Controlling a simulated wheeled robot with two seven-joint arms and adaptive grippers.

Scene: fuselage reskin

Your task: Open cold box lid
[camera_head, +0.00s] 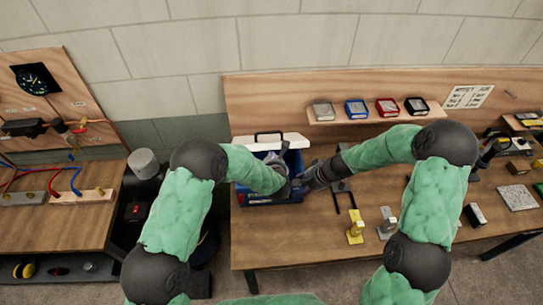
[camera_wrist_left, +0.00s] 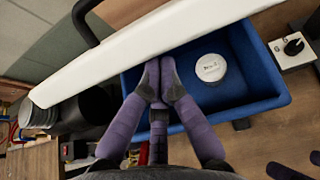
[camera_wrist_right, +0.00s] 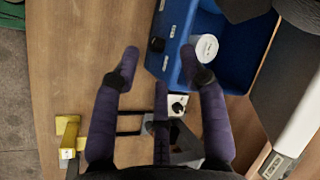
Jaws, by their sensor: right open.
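The cold box (camera_head: 238,185) is a blue bin on the table. Its white lid (camera_head: 243,146), with a black handle (camera_head: 268,134), is raised along the back, leaving the inside visible. The lid (camera_wrist_left: 130,57) also shows edge-on in the left wrist view above the blue bin (camera_wrist_left: 270,80). A round white labelled container (camera_wrist_left: 210,68) is inside. My left gripper (camera_wrist_left: 158,80) has its fingertips together over the box opening, close below the lid; contact cannot be told. My right gripper (camera_wrist_right: 160,60) is open and empty, with one finger over the box's front corner.
A yellow fixture (camera_head: 355,228) and a grey one stand on the table to the right. A white knob unit (camera_wrist_right: 177,105) lies close to the box's side. A shelf (camera_head: 330,115) with several small boxes is behind. The table front is clear.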

